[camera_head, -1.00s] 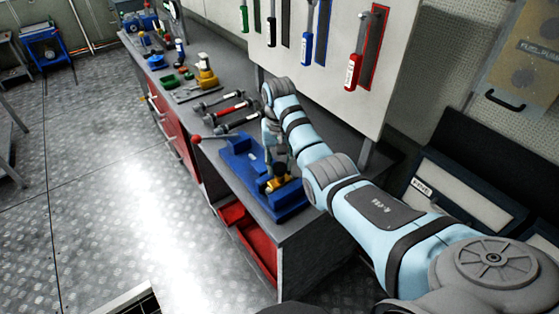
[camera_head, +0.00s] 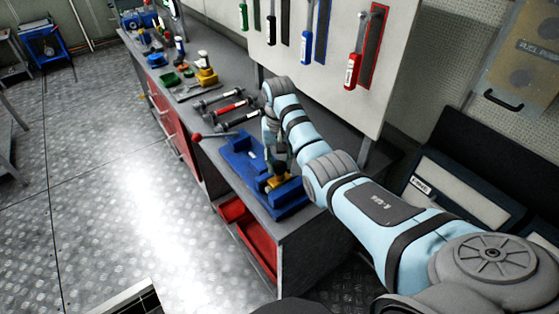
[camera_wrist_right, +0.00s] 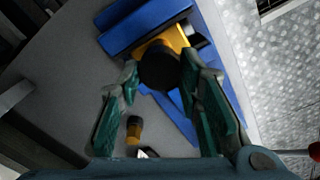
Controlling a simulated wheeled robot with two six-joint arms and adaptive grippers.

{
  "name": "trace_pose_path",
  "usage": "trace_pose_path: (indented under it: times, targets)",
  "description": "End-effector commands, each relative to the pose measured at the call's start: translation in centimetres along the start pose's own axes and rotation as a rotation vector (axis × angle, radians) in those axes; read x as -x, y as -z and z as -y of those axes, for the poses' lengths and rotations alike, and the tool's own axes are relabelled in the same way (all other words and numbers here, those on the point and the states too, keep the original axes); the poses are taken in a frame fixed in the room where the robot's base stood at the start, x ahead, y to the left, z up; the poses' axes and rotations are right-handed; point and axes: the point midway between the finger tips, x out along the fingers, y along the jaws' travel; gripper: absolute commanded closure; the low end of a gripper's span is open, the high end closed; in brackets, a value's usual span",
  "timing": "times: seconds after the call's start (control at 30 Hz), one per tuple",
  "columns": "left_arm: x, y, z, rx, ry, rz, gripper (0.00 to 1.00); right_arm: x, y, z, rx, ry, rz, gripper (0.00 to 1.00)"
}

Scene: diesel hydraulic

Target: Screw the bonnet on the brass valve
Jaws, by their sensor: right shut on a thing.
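The brass valve (camera_head: 277,183) is yellow and sits in a blue vise (camera_head: 240,152) on the bench. It also shows in the right wrist view (camera_wrist_right: 177,38). My right gripper (camera_head: 279,166) is directly above the valve and points down. In the right wrist view, its green-padded fingers (camera_wrist_right: 159,78) are shut on a dark round part, which I take for the bonnet (camera_wrist_right: 160,66). The bonnet is in line with the valve and looks close against it. The fit between them is hidden. My left gripper is not in view.
A small brass-and-black part (camera_wrist_right: 133,130) lies on the bench beside the vise. A red-knobbed lever (camera_head: 197,137) sticks out at the vise's left end. Several tools, including a red-handled one (camera_head: 232,110), lie beyond. A tool board (camera_head: 330,75) stands behind.

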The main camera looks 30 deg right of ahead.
Motion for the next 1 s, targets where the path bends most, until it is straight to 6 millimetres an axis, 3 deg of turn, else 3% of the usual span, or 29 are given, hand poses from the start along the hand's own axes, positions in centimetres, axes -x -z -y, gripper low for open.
trace_pose_path:
  times: [1.0]
  targets:
    - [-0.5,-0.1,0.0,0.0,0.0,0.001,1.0,-1.2,0.0,0.0,0.0,0.0,0.0,0.79]
